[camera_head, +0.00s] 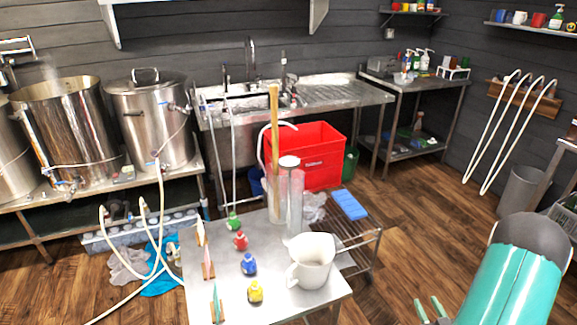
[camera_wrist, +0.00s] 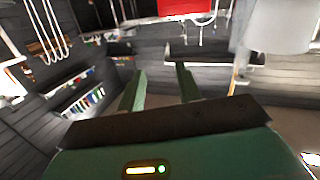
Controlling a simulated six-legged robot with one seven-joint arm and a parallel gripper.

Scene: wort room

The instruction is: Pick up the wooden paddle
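The wooden paddle (camera_head: 274,125) stands upright, with its long pale shaft rising from a clear cylinder (camera_head: 278,205) on the small metal table (camera_head: 330,295). Its lower end is partly hidden by a second clear cylinder with a pale top (camera_head: 290,190). My gripper (camera_head: 429,308) is at the bottom right of the head view, well to the right of the paddle and apart from it. The wrist view shows its two green fingers (camera_wrist: 160,75) spread with nothing between them. I cannot identify the paddle surely in the wrist view.
A white pitcher (camera_head: 312,262) stands at the table's front right. Small coloured bottles, including a blue one (camera_head: 249,264), stand on the left. A red crate (camera_head: 318,160) is behind the paddle. A low rack with blue sponges (camera_head: 348,205) adjoins the table.

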